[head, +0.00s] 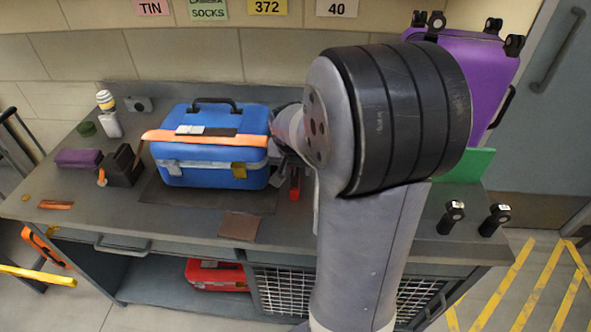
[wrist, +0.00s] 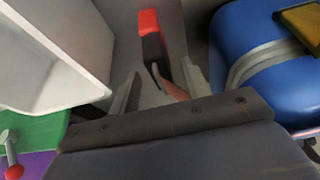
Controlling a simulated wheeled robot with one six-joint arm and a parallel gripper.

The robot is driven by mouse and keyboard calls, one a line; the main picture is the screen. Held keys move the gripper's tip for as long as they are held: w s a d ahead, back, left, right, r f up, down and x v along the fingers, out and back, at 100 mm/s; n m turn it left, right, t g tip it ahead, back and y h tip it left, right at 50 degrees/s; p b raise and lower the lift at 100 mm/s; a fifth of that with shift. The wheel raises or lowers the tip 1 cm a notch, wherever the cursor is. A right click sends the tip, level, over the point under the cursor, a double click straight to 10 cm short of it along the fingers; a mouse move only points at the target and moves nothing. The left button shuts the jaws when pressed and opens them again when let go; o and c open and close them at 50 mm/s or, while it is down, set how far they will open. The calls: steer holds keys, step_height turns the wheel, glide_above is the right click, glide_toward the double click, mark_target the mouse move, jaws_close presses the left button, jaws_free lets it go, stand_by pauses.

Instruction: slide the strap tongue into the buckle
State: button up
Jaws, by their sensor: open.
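A blue case (head: 215,165) with an orange strap (head: 245,139) across its lid stands on a dark mat. A black and white piece (head: 205,131) lies on the strap over the lid. In the wrist view, a black piece with a red end (wrist: 152,42) lies right of the case, with orange strap at its near end; I cannot tell whether it is the tongue or the buckle. Its red part shows in the head view (head: 294,190). My gripper (wrist: 162,82) is open, its fingers on either side of the strap near this piece. In the head view my arm hides most of it.
A purple suitcase (head: 482,65) and a green panel (head: 470,166) stand at the right. A black block (head: 124,166) and a purple box (head: 78,158) are left of the case. A brown patch (head: 239,226) lies at the bench front. A white object (wrist: 60,50) is close left in the wrist view.

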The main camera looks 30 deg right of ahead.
steer(key=v, duration=0.8)
steer(key=x, duration=1)
steer(key=shift+f, duration=0.35)
steer(key=shift+w+d+r, duration=0.1)
steer(key=shift+w+r, duration=0.05)
steer(key=shift+r, duration=0.15)
steer(key=shift+r+p, duration=0.15)
steer(key=shift+p, duration=0.15)
